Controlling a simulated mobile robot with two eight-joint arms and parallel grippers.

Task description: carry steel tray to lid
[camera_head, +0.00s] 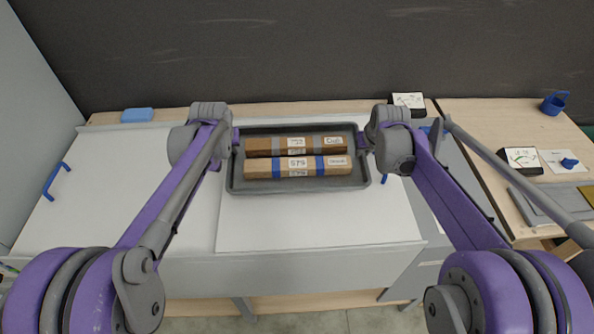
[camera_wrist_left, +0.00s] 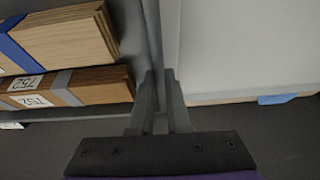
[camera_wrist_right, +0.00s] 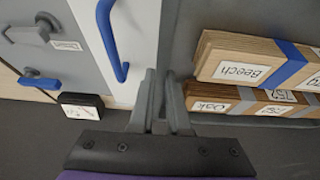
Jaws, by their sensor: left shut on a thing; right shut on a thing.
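The steel tray (camera_head: 300,187) is a dark grey shallow tray holding two strapped bundles of wooden strips (camera_head: 290,167). It is over the white lid panels, mostly over the right panel (camera_head: 310,225); I cannot tell whether it touches them. The left panel (camera_head: 120,190) is bare apart from its blue handle (camera_head: 55,181). My left gripper (camera_head: 237,140) is shut on the tray's left wall; its fingers also show in the left wrist view (camera_wrist_left: 161,90). My right gripper (camera_head: 363,142) is shut on the right wall, also seen in the right wrist view (camera_wrist_right: 163,90).
A blue block (camera_head: 137,115) lies at the back left. A dial meter (camera_head: 408,101) stands behind my right gripper. Another meter (camera_head: 520,160), a blue cup (camera_head: 555,102) and a grey board (camera_head: 545,205) are on the wooden bench at right. A dark wall closes the back.

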